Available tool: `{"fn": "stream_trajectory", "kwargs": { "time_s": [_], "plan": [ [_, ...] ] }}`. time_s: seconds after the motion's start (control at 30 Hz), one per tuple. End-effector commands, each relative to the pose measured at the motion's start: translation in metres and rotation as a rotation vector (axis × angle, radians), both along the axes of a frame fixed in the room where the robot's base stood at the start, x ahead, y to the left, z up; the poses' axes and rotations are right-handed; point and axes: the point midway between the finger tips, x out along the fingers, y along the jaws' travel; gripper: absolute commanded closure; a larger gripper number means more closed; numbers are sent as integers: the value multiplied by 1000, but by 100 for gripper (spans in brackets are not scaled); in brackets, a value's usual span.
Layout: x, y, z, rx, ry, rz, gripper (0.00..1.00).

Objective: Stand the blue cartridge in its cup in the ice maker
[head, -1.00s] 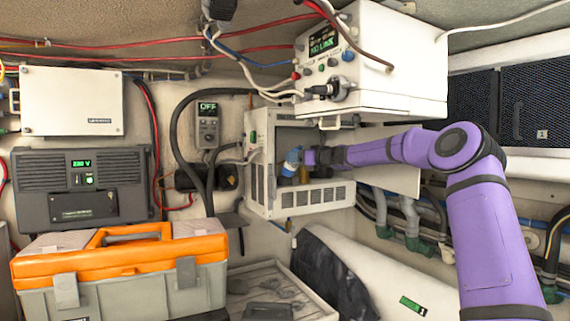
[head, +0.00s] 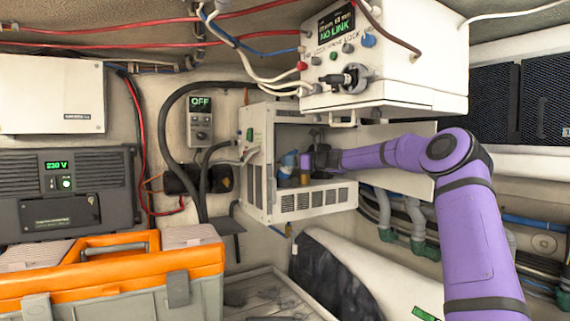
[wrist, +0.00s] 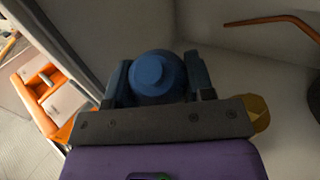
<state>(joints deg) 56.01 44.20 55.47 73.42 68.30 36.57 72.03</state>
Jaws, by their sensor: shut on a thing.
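The ice maker (head: 330,197) is a white, open-fronted box with slotted vents, on the wall at the middle of the head view. My gripper (head: 297,160) is inside its opening, shut on the blue cartridge (head: 287,168). In the wrist view the cartridge (wrist: 155,75) shows its round blue top between my two fingers (wrist: 158,82). A small brass-yellow piece (head: 304,178), possibly the cup, is just right of the cartridge in the head view. It shows partly behind my gripper in the wrist view (wrist: 259,113). The cartridge's lower end is hidden.
The ice maker's side wall (head: 256,165) stands close left of the cartridge. A copper-coloured bent tube (wrist: 270,20) is inside, at the wrist view's upper right. A white control box (head: 385,60) hangs above my arm. An orange-lidded toolbox (head: 110,270) stands lower left.

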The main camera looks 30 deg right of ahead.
Motion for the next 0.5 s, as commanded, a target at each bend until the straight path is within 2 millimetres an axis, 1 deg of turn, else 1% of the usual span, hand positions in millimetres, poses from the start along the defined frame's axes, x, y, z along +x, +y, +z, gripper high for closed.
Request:
{"fn": "stream_trajectory", "kwargs": {
  "time_s": [0.03,0.1,0.33,0.5],
  "plan": [
    [0,-6,-6,1,2,-3,82],
    [0,-9,-8,0,1,-4,82],
    [0,-9,-8,0,1,-4,82],
    [0,-9,-12,1,2,-4,82]
  ]
}}
